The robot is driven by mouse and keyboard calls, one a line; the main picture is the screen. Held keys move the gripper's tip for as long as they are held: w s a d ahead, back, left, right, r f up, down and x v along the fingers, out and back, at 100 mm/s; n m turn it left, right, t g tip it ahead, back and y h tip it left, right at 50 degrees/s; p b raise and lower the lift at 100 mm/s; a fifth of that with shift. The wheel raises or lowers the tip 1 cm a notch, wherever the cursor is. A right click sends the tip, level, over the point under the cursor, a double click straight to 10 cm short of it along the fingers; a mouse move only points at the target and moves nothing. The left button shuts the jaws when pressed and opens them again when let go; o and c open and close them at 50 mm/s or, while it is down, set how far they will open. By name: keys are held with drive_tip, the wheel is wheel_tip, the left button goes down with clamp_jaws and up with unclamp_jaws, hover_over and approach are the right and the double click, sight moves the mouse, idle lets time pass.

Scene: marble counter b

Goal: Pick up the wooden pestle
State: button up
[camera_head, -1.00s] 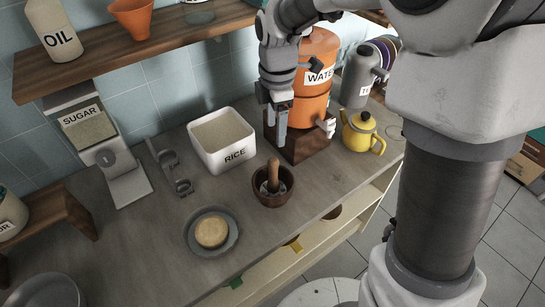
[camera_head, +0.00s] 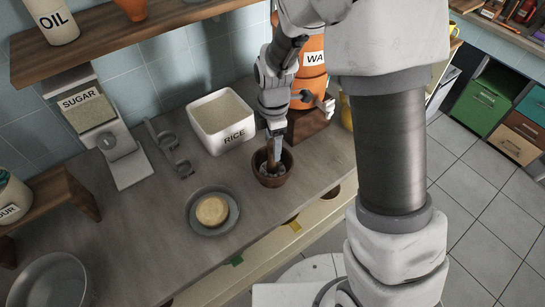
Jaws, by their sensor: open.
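The wooden pestle (camera_head: 270,155) stands upright in a dark brown wooden mortar (camera_head: 273,181) on the counter. Its lower end is inside the bowl. My gripper (camera_head: 275,146) points down over the mortar, with its fingers at the pestle's upper part. One finger covers part of the pestle, and the other finger is hard to make out. The jaws are open, and I cannot tell whether a finger touches the pestle.
A white rice container (camera_head: 222,122) stands behind and left of the mortar. A grey plate with a round tan item (camera_head: 212,210) lies at front left. An orange water dispenser (camera_head: 311,72) stands behind my arm. Grey metal scoops (camera_head: 169,147) lie further left.

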clamp_jaws()
idle(0.3)
drive_tip(key=shift+r, duration=0.2)
